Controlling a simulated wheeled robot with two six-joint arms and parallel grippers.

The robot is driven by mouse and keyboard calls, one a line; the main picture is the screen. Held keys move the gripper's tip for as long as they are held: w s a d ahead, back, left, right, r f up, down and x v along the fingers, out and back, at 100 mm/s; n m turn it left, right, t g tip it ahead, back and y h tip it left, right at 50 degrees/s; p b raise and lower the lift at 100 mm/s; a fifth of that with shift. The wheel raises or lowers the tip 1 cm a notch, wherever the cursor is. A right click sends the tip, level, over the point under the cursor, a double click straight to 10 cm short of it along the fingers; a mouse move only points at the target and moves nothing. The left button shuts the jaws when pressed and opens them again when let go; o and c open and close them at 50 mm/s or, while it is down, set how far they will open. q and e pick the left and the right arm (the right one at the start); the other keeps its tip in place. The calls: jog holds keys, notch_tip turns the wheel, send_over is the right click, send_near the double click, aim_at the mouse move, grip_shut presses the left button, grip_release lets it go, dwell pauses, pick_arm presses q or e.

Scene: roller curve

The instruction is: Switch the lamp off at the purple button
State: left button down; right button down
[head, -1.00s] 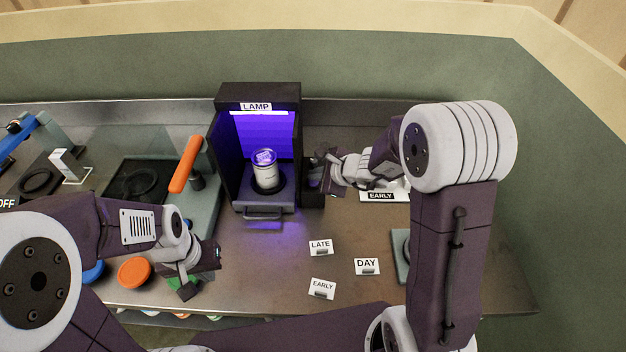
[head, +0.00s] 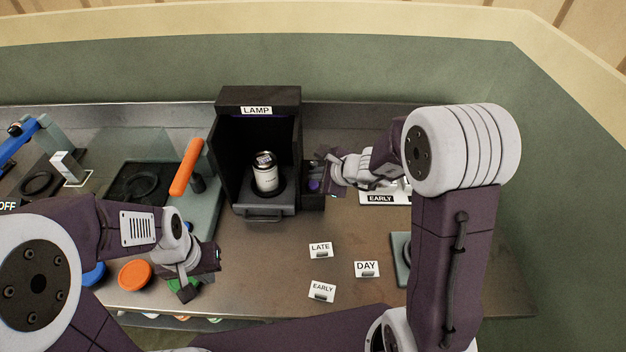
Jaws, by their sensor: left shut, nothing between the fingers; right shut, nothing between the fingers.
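The lamp box (head: 258,98) stands at the back middle of the bench, a black open-fronted housing labelled LAMP. Its inside is dark and the lamp is off. A white canister (head: 265,176) stands upright inside on the drawer-like base. The purple button (head: 314,185) shows on a dark block at the box's right side, partly hidden by my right gripper. My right gripper (head: 326,180) is shut and empty, right beside the button; I cannot tell whether it touches it. My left gripper (head: 202,275) is shut and empty, low over the front left of the bench.
An orange-handled press (head: 186,166) stands left of the lamp box. An orange disc (head: 135,274) lies near my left gripper. The bench between the box and cards is clear.

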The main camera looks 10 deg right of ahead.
aim_at(315, 187)
pick_arm(q)
jog(key=shift+r, duration=0.1)
pick_arm(e)
jog(key=shift+r, duration=0.15)
